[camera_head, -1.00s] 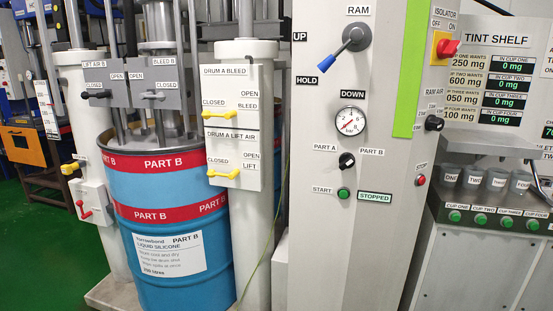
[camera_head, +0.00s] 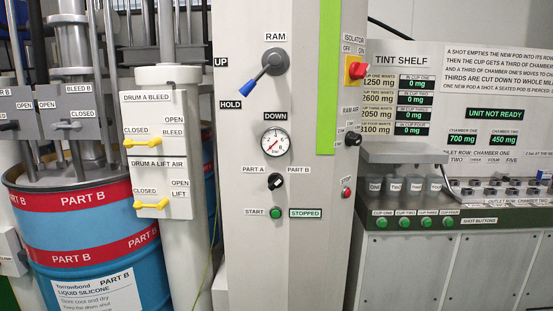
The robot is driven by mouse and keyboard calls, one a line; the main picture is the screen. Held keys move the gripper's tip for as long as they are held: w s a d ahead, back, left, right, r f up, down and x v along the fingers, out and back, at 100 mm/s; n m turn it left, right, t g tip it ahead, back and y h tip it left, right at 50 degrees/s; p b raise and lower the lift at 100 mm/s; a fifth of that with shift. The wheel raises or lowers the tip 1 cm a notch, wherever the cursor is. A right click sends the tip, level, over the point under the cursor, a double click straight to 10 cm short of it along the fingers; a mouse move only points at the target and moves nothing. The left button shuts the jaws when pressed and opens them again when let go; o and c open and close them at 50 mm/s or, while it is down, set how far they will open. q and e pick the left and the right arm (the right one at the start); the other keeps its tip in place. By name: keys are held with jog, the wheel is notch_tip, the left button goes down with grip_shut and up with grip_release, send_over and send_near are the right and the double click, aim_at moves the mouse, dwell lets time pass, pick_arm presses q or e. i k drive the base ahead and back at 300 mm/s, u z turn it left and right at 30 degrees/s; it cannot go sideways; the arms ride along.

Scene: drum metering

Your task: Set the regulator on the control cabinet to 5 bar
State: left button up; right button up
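The control cabinet (camera_head: 245,180) stands in the middle of the head view. The regulator, a black knob labelled RAM AIR (camera_head: 352,139), sits on its right side below the red and yellow isolator (camera_head: 357,70). The round pressure gauge (camera_head: 275,147) is on the front face; its needle points to the lower left, near the low end, too small to read exactly. The RAM lever (camera_head: 265,74) with a blue grip points down-left, towards HOLD. The Part A/Part B selector (camera_head: 275,182) and a green start button (camera_head: 276,213) labelled STOPPED are below. Neither gripper is in view.
Left of the cabinet is a blue Part B drum (camera_head: 90,240) under a ram, beside a white post with yellow valve handles (camera_head: 148,206). Right is a tint shelf with cups (camera_head: 415,184) and a bench (camera_head: 470,260). Nothing visible blocks the cabinet front.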

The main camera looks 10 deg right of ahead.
aim_at(351, 138)
jog(key=k, duration=0.5)
jog(key=z, duration=0.65)
jog(key=i, duration=0.5)
jog(key=z, duration=0.15)
